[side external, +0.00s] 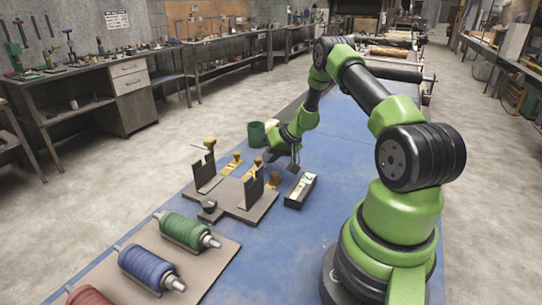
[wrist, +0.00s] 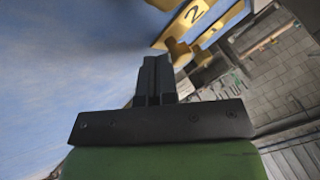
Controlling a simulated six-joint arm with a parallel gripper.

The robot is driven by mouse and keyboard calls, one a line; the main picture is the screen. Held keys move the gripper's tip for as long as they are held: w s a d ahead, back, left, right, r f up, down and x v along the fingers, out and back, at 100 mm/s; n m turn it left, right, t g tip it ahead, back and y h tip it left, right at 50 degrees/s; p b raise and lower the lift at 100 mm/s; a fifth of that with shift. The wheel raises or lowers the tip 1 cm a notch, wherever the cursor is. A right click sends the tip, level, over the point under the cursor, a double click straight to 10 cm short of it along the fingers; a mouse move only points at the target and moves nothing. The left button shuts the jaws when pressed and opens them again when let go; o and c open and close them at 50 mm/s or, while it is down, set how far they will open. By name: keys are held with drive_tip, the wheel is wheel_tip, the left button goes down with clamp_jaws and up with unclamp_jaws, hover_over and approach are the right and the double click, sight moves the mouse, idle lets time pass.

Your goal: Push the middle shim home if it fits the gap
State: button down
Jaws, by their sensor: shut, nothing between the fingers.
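A yellow shim marked 2 (wrist: 195,14) shows at the top of the wrist view, with a brass knob (wrist: 178,50) below it. In the side view, brass pieces with knobs lie around a dark fixture (side external: 235,213) with upright plates. The middle brass piece (side external: 257,163) stands between the other two, partly hidden by the near upright plate. Whether it sits in a gap cannot be told. My gripper (side external: 294,164) points down to the right of the brass pieces, above the table. Its fingers (wrist: 154,75) are shut and empty, apart from the shim.
A green cup (side external: 256,135) stands behind. Green (side external: 184,229), blue (side external: 147,266) and red (side external: 88,296) spools lie on a board at the front left. The blue table is clear behind the box.

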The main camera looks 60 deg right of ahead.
drive_tip(key=shift+a, duration=2.55)
drive_tip(key=s+d, duration=0.3)
drive_tip(key=shift+s+d, duration=0.15)
drive_tip(key=shift+d, duration=0.05)
drive_tip(key=a+v, duration=0.1)
drive_tip(key=v, duration=0.9)
drive_tip(key=w+a+r+n+y, duration=0.2)
drive_tip(key=w+a+r+n, duration=0.1)
drive_tip(key=a+r, duration=1.25)
drive_tip(key=s+a+r, duration=0.6)
drive_tip(key=s+a, duration=0.5)
drive_tip(key=s, duration=0.1)
drive_tip(key=shift+s+a+n+h, duration=0.2)
drive_tip(key=shift+s+n+h, duration=0.1)
drive_tip(key=shift+n+h, duration=0.1)
